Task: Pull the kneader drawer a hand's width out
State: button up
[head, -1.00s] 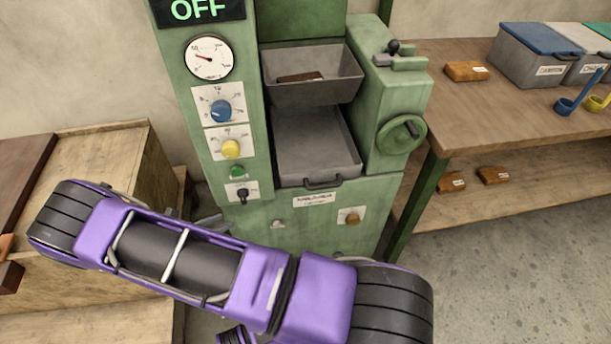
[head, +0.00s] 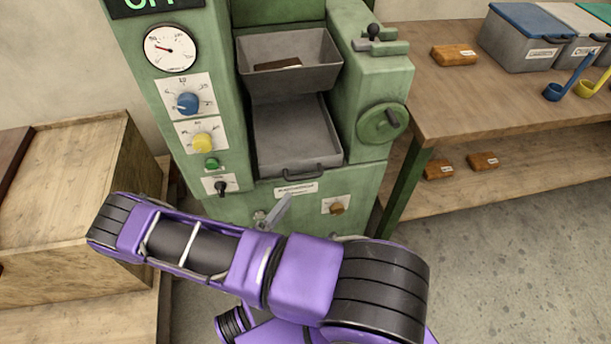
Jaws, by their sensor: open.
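The kneader (head: 225,120) is a green machine with a grey drawer (head: 297,135) low in its middle bay. The drawer has a dark bar handle (head: 305,172) on its front, above a white label. The drawer looks empty, and its front sits about at the machine's face. My gripper (head: 273,214) shows only as grey finger parts above my purple arm, below and a little left of the handle and apart from it in the picture. Most of the gripper is hidden behind the arm. It is open, with nothing seen in it.
A grey hopper (head: 325,75) with a brown piece in it hangs above the drawer. A green handwheel (head: 382,124) is to its right; knobs and a dial are left. A wooden bench (head: 480,100) stands right, a wooden crate (head: 65,215) left. Floor is free at lower right.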

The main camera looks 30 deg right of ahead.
aim_at(305, 177)
jog(key=x, duration=1)
jog(key=shift+w+d, duration=0.15)
jog(key=shift+d, duration=0.05)
grip_shut()
dwell(1.0)
